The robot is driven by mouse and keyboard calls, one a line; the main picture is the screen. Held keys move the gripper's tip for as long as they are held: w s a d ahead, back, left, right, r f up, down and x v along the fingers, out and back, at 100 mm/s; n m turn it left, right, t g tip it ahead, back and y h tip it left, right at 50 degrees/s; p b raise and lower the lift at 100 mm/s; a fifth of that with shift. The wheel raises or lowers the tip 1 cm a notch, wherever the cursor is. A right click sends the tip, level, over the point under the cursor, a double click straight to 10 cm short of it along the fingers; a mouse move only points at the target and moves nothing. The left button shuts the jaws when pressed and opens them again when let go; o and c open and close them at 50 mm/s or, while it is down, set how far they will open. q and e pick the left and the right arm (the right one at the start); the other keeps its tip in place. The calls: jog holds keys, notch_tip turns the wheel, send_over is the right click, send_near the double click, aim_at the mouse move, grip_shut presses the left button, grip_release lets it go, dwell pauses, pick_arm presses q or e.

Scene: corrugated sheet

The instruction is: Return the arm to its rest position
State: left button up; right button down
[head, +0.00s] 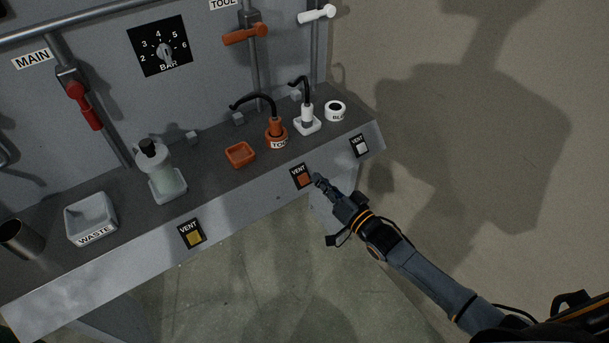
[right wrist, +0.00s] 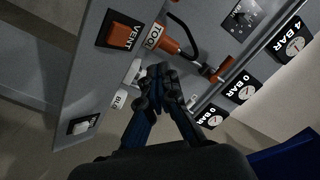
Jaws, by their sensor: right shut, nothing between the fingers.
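My right gripper (head: 319,180) is shut and empty in the head view. Its tips are close to the orange VENT button (head: 304,181) on the front edge of the bench; I cannot tell whether they touch it. In the right wrist view the shut fingers (right wrist: 163,75) show in the middle, and the orange VENT button (right wrist: 124,33) lies up and left of them, clear of the tips in that picture. My right arm (head: 425,275) reaches in from the lower right. My left gripper is not in view.
The bench (head: 210,175) carries a WASTE tray (head: 91,218), a bottle (head: 163,180), an orange tray (head: 240,154), an orange TOOL fitting (head: 276,132) and a white fitting (head: 307,120). A yellow VENT button (head: 193,238) sits left. Open floor (head: 480,130) lies right of the bench.

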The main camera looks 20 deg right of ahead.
jog(key=shift+f, duration=0.1)
jog(key=s+d+f+n+g+h, duration=0.1)
jog(key=s+d+f+g+h, duration=0.1)
jog(key=s+f, duration=0.5)
jog(key=s+d+f+g+h, duration=0.2)
jog(key=s+f, duration=0.1)
jog(key=f, duration=0.9)
jog(key=s+d+f+n+g+h, duration=0.1)
jog(key=s+d+f+g, duration=0.2)
jog(key=f, duration=0.6)
jog(key=s+f+n+g, duration=0.1)
jog(key=s+f+g, duration=0.2)
jog(key=s, duration=0.9)
jog(key=s+a+f+n+g+h, duration=0.1)
jog(key=s+f+g, duration=0.1)
jog(key=s+f, duration=0.6)
jog(key=s+f+n+g+h, duration=0.1)
jog(key=s+f+g, duration=0.2)
jog(key=s, duration=1.3)
notch_tip(320, 180, down, 3)
jog(key=shift+a+r+n+g, duration=0.1)
jog(key=shift+a+n+g, duration=0.2)
jog(key=shift+n, duration=0.1)
